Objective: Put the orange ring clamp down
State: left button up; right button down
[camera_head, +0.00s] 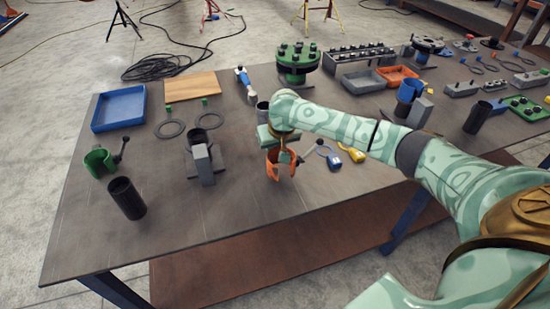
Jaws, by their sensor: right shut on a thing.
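The orange ring clamp (273,164) is an open ring with a dark, ball-ended lever sticking out to its right. It is over the front middle of the dark table (236,205). My right gripper (285,157) points down and is shut on the clamp, near its upper edge. My right wrist and forearm hide part of the gripper and the area behind it. I cannot tell whether the clamp touches the table. My left gripper is not in view.
A grey block in a dark holder (203,165) stands left of the clamp. A green ring clamp (98,161) and black pipe (126,198) are farther left. Blue (334,160) and yellow (352,154) tagged items lie close right. The table front is bare.

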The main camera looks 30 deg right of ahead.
aim_at(276, 155)
jog(key=f+b, duration=0.1)
jog(key=f, duration=0.1)
jog(key=f+b, duration=0.1)
jog(key=f, duration=0.1)
jog(key=shift+w+d, duration=0.2)
jog(key=shift+r, duration=0.2)
jog(key=c, duration=1.2)
grip_release()
jog(key=shift+f, duration=0.15)
jog(key=p+v, duration=0.6)
jog(key=v, duration=0.6)
jog(key=shift+s+p, duration=0.15)
jog(key=shift+p, duration=0.15)
jog(key=shift+a, duration=0.1)
